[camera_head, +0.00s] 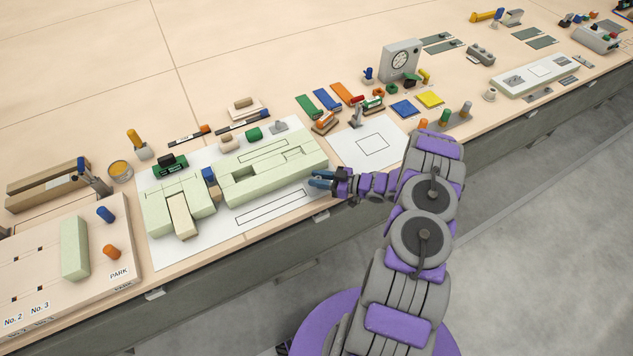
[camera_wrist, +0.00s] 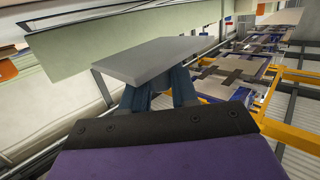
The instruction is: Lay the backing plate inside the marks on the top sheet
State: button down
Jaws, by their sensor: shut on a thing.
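My gripper (camera_head: 320,179) is shut on a flat grey plate (camera_wrist: 155,58), held between its blue fingers in the wrist view. I take this for the backing plate; in the head view I cannot make it out. My gripper is at the right end of a long pale green block (camera_head: 245,183). A white sheet (camera_head: 395,157) with a rectangular outline lies right of that block. Another white sheet (camera_head: 220,235) lies under the green blocks and has a long outline in front. The long block also bears outlines on top. I cannot tell which one is the top sheet.
A pale board (camera_head: 40,245) marked PARK stands at the left, with a green bar (camera_head: 74,247) on it. A grey dial box (camera_head: 401,60) and several coloured small parts stand behind the right sheet. The bench's front edge runs close below my gripper.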

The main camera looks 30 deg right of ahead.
jog(key=shift+w, duration=0.5)
jog(key=shift+w+f+b, duration=0.25)
jog(key=shift+f+b, duration=0.05)
jog(key=shift+f, duration=0.25)
jog(key=shift+w+f+b, duration=0.25)
jog(key=shift+f+b, duration=0.05)
jog(key=shift+f, duration=0.75)
jog(key=shift+f, duration=0.15)
jog(key=c, duration=0.9)
grip_release()
jog(key=shift+o, duration=0.2)
